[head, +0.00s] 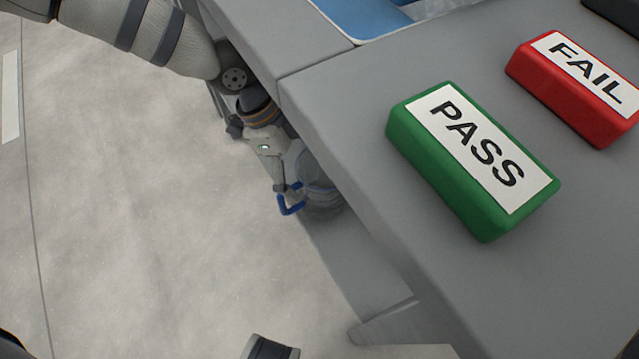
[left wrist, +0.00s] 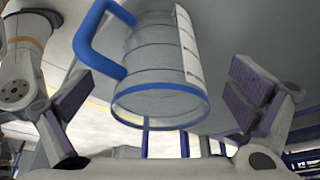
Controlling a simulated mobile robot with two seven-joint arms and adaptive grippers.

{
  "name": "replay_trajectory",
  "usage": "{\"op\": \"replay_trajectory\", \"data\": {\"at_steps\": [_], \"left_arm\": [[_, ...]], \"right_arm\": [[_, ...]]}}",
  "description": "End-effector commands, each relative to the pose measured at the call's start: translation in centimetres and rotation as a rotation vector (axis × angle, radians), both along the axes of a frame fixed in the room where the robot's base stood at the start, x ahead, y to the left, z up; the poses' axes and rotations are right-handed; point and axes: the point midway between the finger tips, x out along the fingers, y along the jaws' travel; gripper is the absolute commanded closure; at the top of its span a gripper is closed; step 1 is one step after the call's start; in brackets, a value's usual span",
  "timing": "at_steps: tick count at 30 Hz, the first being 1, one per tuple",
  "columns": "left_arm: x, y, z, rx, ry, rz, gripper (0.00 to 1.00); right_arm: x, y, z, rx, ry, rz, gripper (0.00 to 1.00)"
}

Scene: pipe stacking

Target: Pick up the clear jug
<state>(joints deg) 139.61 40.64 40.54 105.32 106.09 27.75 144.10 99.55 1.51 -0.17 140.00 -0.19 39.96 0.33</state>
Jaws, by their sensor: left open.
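The clear jug (head: 322,197) has a blue handle and shows beside the grey table's edge, at a level below the tabletop, partly hidden by my gripper and the table. In the left wrist view the jug (left wrist: 155,65) has a blue rim and a white strip with marks down its side. My left gripper (head: 279,180) is at the jug, close to its handle. In the left wrist view its two fingers (left wrist: 165,92) are spread wide, with the jug between them in the picture and no visible contact. My right gripper is not in view.
The grey table (head: 330,110) fills the right side, its edge close to my left gripper. A green PASS block (head: 430,150) and a red FAIL block (head: 540,75) lie on it. A blue-bottomed tray (head: 365,20) is at the top. Bare floor (head: 150,190) lies left.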

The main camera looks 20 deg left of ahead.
Motion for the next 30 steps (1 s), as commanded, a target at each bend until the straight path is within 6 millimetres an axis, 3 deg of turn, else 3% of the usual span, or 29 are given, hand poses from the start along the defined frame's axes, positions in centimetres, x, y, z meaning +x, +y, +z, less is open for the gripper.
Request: {"op": "replay_trajectory", "data": {"at_steps": [4,11,18,26,30], "left_arm": [[0.0,-1.1,-3.2,0.001,0.006,-0.002,0.00],[0.1,-1.4,-3.3,0.000,0.000,0.000,0.00],[0.1,-1.4,-3.3,0.000,0.001,-0.001,0.53],[0.1,-1.3,-3.4,0.001,0.002,-0.001,0.53],[0.1,-1.4,-2.4,0.000,-0.002,-0.001,0.53]], "right_arm": [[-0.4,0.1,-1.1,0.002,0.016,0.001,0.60],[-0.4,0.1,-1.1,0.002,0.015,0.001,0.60],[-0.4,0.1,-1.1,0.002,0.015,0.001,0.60],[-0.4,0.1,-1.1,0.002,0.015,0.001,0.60],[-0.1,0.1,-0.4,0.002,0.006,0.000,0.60]]}}
